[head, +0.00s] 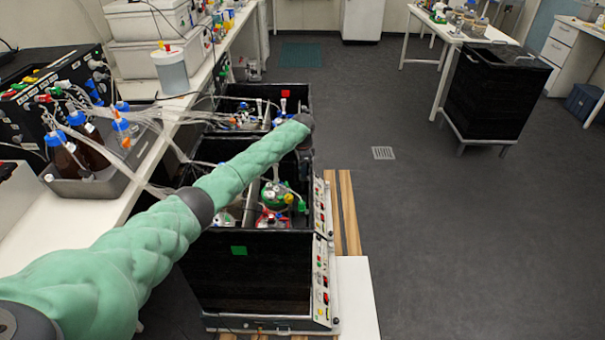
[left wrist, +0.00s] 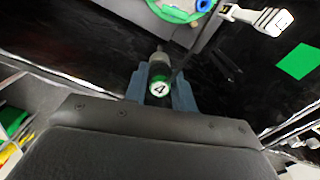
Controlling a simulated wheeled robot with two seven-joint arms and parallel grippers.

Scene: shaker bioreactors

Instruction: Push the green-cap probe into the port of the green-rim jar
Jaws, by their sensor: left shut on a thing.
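My left arm reaches across the head view from the lower left, and its far end bends down by the black shaker box. In the left wrist view my left gripper (left wrist: 160,92) is shut on the green-cap probe (left wrist: 159,83), whose cap shows a 4. The probe's grey body points up in that picture, toward the jar; its tip is hard to make out. The green-rim jar (head: 276,195) sits in the box in the head view. Part of its green rim (left wrist: 178,10) shows at the top of the left wrist view, apart from the probe. Its port cannot be made out. My right gripper is not in view.
A red-rim jar (head: 270,220) stands just in front of the green-rim jar. The black box walls (head: 255,270) surround the jars closely. A white clip-like fitting (left wrist: 262,18) shows near the jar.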

